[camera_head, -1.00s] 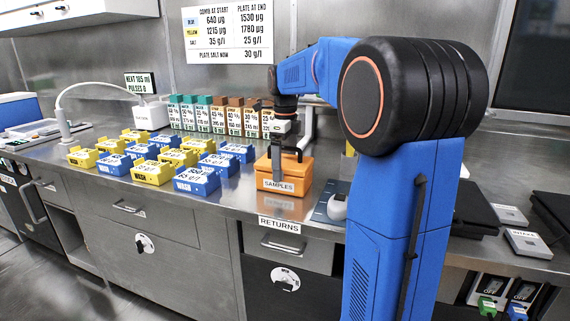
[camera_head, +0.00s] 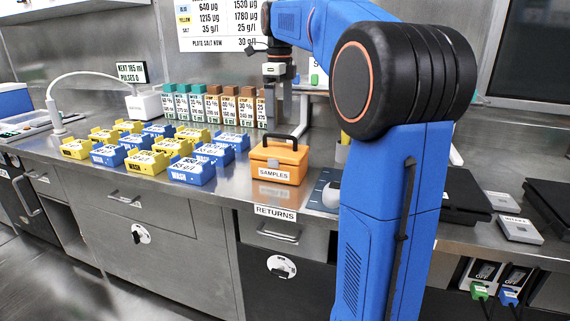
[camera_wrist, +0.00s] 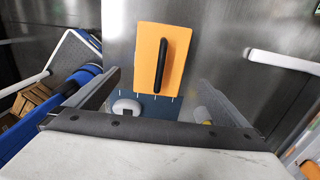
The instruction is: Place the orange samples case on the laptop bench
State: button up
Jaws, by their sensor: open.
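The orange samples case (camera_head: 270,157), with a black handle and a SAMPLES label, stands upright on the steel bench above the RETURNS label. My gripper (camera_head: 280,122) is open and empty above the case, apart from its handle. In the wrist view the case (camera_wrist: 179,60) shows from above, beyond the spread fingers of my gripper (camera_wrist: 160,95). No open laptop is clearly seen; dark flat devices (camera_head: 464,197) lie on the right-hand bench, and I cannot tell whether they are laptops.
Several blue and yellow boxes (camera_head: 190,171) stand left of the case. Labelled cartons (camera_head: 213,107) line the back. A white rounded object on a dark blue mat (camera_head: 318,190) lies close to the right of the case. My arm hides part of the bench.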

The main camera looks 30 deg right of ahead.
jog(key=s+a+f+n+t, duration=0.1)
jog(key=s+a+f+n, duration=0.35)
jog(key=s+n, duration=0.3)
jog(key=s+a+f+n+t, duration=0.1)
jog(key=s+a+f+n, duration=0.3)
jog(key=s+a+n, duration=0.3)
jog(key=s+a+f+n+t, duration=0.2)
jog(key=s+a+f+n, duration=0.2)
jog(key=s+f+n, duration=1)
notch_tip(320, 180, down, 2)
jog(key=shift+s+a+f+t, duration=0.15)
jog(key=shift+s+t, duration=0.25)
jog(key=shift+s, duration=0.45)
jog(key=shift+c, duration=0.3)
